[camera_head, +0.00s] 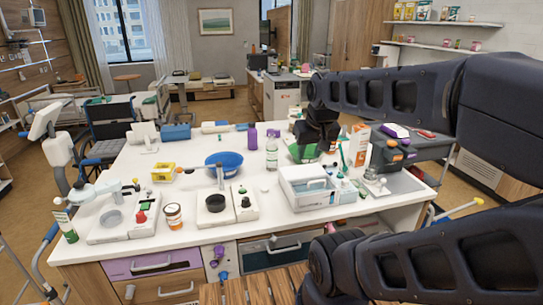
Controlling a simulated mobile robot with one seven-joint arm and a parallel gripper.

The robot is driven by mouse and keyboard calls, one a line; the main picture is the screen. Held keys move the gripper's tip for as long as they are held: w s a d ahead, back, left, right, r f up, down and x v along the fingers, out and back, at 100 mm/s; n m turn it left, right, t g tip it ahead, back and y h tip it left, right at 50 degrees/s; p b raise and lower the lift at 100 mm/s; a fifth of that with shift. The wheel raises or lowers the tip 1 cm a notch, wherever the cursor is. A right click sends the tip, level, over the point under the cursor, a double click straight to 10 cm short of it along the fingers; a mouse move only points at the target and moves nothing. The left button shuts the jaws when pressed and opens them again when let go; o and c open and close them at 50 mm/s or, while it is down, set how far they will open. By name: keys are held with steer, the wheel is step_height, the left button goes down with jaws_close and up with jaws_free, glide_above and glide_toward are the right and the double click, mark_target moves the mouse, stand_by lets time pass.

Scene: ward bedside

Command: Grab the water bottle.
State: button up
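A clear bottle (271,152) with a pale label stands upright near the middle of the white table (150,225). It looks like the water bottle. A shorter purple container (252,138) stands just behind it to the left. My gripper (303,150) hangs at the end of my dark arm, to the right of the clear bottle and apart from it in the picture. Its fingers are small and dark against a green item, so I cannot tell whether they are open or shut.
A blue bowl (224,163) stands left of the bottle. A white box (310,190) stands in front of it to the right. Bare tabletop lies just in front of the bottle.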

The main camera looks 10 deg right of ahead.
steer(key=o, duration=0.9)
